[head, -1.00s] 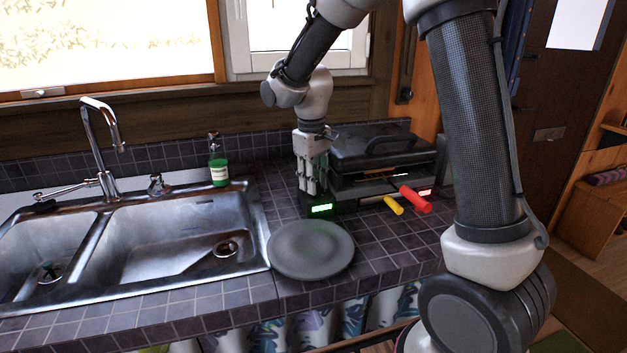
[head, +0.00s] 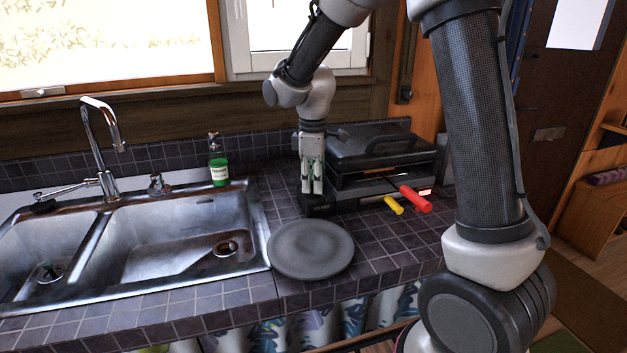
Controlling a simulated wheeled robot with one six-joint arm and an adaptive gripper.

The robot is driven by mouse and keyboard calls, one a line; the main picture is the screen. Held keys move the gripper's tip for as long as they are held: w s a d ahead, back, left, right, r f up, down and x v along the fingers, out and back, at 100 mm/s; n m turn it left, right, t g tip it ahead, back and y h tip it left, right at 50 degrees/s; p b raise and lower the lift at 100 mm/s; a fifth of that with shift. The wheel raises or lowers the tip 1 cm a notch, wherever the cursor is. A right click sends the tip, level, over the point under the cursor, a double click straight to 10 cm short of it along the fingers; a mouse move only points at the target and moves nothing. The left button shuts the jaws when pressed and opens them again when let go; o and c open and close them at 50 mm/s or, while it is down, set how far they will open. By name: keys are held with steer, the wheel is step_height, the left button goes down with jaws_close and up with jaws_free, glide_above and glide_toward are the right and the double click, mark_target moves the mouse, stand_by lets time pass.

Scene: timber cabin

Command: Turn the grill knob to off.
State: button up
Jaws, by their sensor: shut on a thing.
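The black grill (head: 377,146) stands on the dark tiled counter against the back wall, with its lid down. My gripper (head: 312,190) points straight down at the grill's left front corner. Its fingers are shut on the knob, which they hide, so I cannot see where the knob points. A small dark box with a display (head: 320,208) sits just below the fingertips, and its display is unlit.
A yellow cylinder (head: 393,205) and a red cylinder (head: 415,199) stick out before the grill. A grey plate (head: 311,248) lies in front of my gripper. A green soap bottle (head: 219,172) and a steel sink (head: 170,240) are to the left.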

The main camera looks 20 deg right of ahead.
steer(key=shift+n, duration=1.6)
steer(key=o, duration=0.7)
steer(key=shift+o, duration=0.2)
step_height(320, 180, up, 12)
steer(key=shift+s, duration=0.3)
